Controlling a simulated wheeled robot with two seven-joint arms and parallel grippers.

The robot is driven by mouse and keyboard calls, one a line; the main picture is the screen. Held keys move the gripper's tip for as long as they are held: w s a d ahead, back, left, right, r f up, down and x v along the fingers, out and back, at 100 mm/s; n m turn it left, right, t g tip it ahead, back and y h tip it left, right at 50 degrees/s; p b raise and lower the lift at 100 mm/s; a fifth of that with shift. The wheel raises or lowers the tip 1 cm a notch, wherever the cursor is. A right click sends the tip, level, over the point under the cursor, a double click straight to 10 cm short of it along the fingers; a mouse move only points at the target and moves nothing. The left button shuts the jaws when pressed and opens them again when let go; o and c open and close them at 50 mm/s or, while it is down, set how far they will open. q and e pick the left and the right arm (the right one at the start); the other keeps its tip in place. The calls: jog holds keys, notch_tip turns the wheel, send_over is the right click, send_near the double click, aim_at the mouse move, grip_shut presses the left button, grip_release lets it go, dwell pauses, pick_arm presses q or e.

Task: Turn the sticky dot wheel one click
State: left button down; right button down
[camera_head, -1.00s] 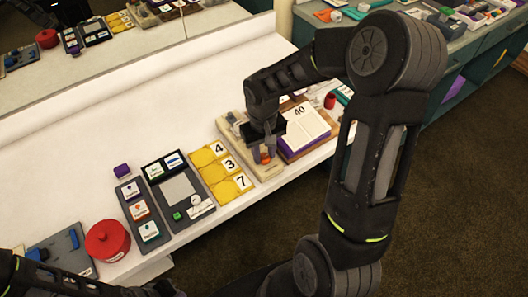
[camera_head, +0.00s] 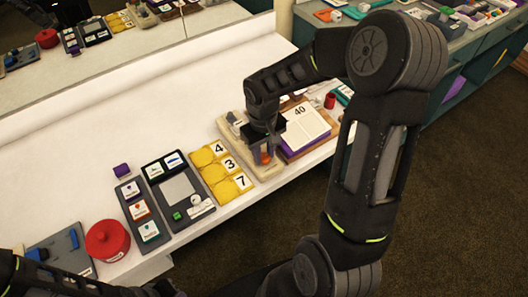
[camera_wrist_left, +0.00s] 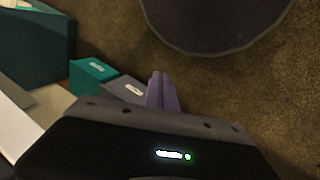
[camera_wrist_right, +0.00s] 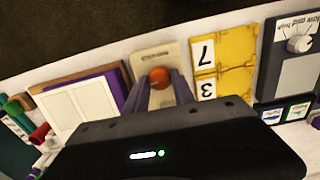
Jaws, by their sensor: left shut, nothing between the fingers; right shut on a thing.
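A cream board (camera_head: 231,122) lies near the front of the white counter, and it also shows in the right wrist view (camera_wrist_right: 146,56). A round orange piece (camera_wrist_right: 159,77) is on it, which I take to be part of the sticky dot wheel. My right gripper (camera_head: 266,156) is over the board's front part, its purple fingers (camera_wrist_right: 161,84) shut on the orange piece from both sides. The arm and fingers hide much of the board, and I cannot tell the wheel's click position. My left gripper (camera_wrist_left: 162,76) is shut and empty, pointing at the floor away from the counter.
Yellow number tiles (camera_head: 222,167) stand close left of the board. A page block marked 40 (camera_head: 305,126) is close right. A grey panel with a dial (camera_head: 178,188) and a red round pot (camera_head: 107,240) are farther left. The counter behind is clear.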

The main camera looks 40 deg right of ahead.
jog(key=n, duration=0.7)
jog(key=shift+n, duration=0.4)
jog(key=n+p, duration=0.1)
jog(key=n, duration=0.3)
jog(key=shift+r, duration=0.1)
jog(key=shift+n+p, duration=0.85)
jog(key=shift+n, duration=1.35)
jog(key=c, duration=1.1)
grip_release()
jog(key=shift+o, duration=0.2)
